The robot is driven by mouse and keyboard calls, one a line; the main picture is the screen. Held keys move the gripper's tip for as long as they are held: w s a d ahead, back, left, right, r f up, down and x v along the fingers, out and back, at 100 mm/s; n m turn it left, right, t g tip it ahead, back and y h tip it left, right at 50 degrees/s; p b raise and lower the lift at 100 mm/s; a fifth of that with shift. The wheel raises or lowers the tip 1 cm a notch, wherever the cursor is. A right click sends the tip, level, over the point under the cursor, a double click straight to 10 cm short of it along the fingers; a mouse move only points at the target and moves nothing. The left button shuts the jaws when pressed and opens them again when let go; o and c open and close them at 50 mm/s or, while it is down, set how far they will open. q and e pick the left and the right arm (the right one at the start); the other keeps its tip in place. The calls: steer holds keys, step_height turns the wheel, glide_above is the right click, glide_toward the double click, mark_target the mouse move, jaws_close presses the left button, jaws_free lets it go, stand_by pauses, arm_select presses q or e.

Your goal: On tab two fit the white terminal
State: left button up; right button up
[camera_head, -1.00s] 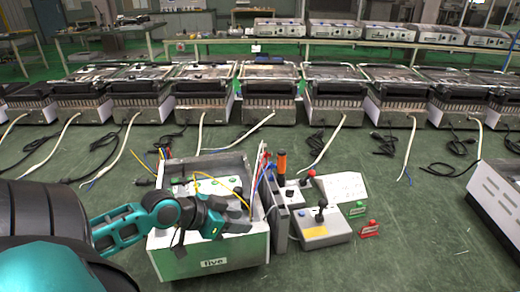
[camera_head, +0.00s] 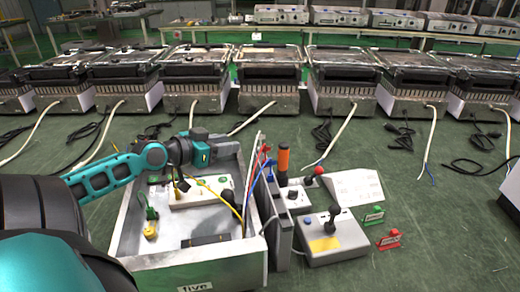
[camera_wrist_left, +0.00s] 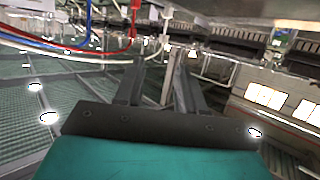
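A white wire (camera_head: 253,153) rises at the box's right side beside red and blue wires. In the left wrist view a white terminal (camera_wrist_left: 167,13) hangs beyond the fingertips, next to a red one (camera_wrist_left: 135,8). The tab numbers cannot be read. My right gripper is not in view.
A yellow wire (camera_head: 222,192) arcs over the block inside the box. To the right stand an orange-handled tool (camera_head: 283,160), a joystick box (camera_head: 330,240), and green and red tags (camera_head: 388,241). Rows of heaters (camera_head: 270,75) fill the back.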

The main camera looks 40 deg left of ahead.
arm_select(q)
glide_toward(260, 137)
steer(key=shift+d+x, duration=0.15)
steer(key=shift+x, duration=0.55)
steer(key=shift+d+x, duration=0.15)
steer(key=shift+x, duration=0.6)
steer(key=w, duration=0.1)
steer(key=w+b, duration=0.1)
steer(key=w, duration=0.1)
steer(key=shift+a+f, duration=0.25)
steer(key=shift+f, duration=0.15)
steer(key=shift+x, duration=0.95)
steer(key=shift+c, duration=0.4)
jaws_close()
